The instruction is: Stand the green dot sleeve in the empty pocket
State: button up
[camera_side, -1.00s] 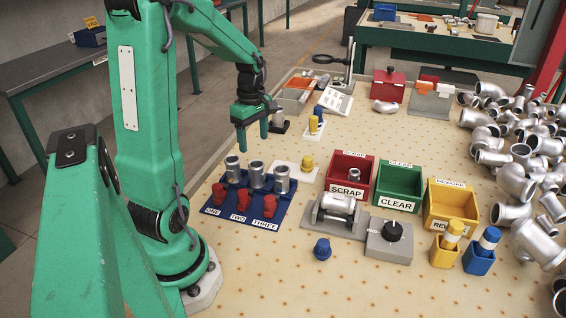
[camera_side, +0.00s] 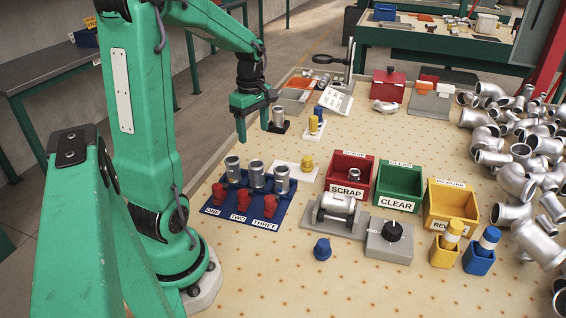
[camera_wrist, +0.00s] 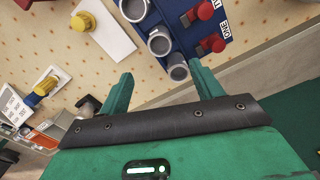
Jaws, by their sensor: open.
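Three grey metal sleeves stand in a blue rack (camera_side: 224,207) marked ONE, TWO and THREE: one at the left (camera_side: 232,164), one in the middle (camera_side: 256,172) and one at the right (camera_side: 281,179). They also show in the wrist view at the top (camera_wrist: 160,42). Another grey sleeve (camera_side: 278,116) stands on a small black block (camera_side: 279,128) behind the rack. I cannot make out a green dot on any sleeve, nor an empty pocket. My gripper (camera_side: 253,128) is open and empty, raised above the bench behind the rack. In the wrist view its fingers (camera_wrist: 160,74) are spread apart.
Red clamps (camera_side: 241,203) sit along the rack's front. A white plate with a yellow knob (camera_side: 307,162) lies beside the rack. Scrap (camera_side: 348,191), clear (camera_side: 395,204) and rework (camera_side: 444,225) bins stand to the right. Pipe fittings (camera_side: 515,180) heap at the far right.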

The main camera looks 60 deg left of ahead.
jog(key=s+d+r+m+t, duration=0.2)
jog(key=d+r+m, duration=0.1)
jog(key=d+m, duration=0.8)
jog(key=s+d+r+m+t, duration=0.3)
jog(key=d+r+m, duration=0.1)
jog(key=d+m, duration=0.7)
jog(key=shift+d+m+t, duration=0.3)
jog(key=shift+d+m, duration=0.1)
